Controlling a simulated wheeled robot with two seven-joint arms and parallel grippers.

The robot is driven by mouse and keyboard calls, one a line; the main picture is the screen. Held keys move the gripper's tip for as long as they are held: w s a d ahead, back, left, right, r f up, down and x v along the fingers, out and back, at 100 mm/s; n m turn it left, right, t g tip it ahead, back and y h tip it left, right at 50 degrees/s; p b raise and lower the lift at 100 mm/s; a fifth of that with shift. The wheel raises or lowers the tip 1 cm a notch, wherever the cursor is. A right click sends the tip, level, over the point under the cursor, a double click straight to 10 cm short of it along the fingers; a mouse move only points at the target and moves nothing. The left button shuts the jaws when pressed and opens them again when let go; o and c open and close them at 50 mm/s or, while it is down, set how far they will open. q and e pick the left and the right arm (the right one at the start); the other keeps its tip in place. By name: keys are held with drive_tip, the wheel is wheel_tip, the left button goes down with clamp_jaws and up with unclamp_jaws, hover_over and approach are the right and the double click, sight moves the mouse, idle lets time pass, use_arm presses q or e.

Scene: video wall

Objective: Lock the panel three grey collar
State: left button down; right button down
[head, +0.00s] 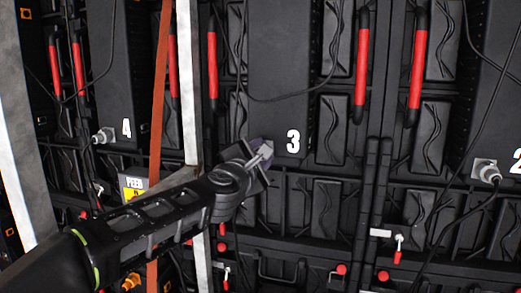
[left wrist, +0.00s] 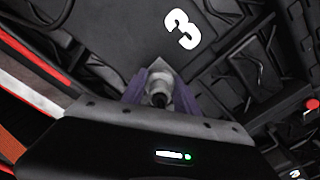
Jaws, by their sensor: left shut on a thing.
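Panel three (head: 282,70) is a dark panel marked with a white "3" near its lower edge. My left gripper (head: 262,155) reaches in from the lower left to the panel's lower left corner. In the left wrist view my gripper's purple-grey fingers (left wrist: 160,95) are shut on the grey collar (left wrist: 158,83), one on each side. My right gripper is not in view.
Panel four's connector (head: 103,135) is at left; another connector with a cable (head: 485,171) is at right. Red handles (head: 362,50), hanging cables, an orange strap (head: 159,90) and a pale upright post (head: 188,80) surround my arm. Small red-tipped levers (head: 398,250) are lower down.

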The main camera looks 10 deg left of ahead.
use_arm(q)
drive_tip(key=shift+m+p, duration=0.5)
drive_tip(key=shift+m, duration=1.1)
drive_tip(key=c, duration=0.9)
unclamp_jaws()
drive_tip(key=s, duration=0.8)
drive_tip(key=shift+a+b, duration=0.25)
drive_tip(key=shift+b, duration=0.15)
drive_tip(key=shift+w, duration=0.1)
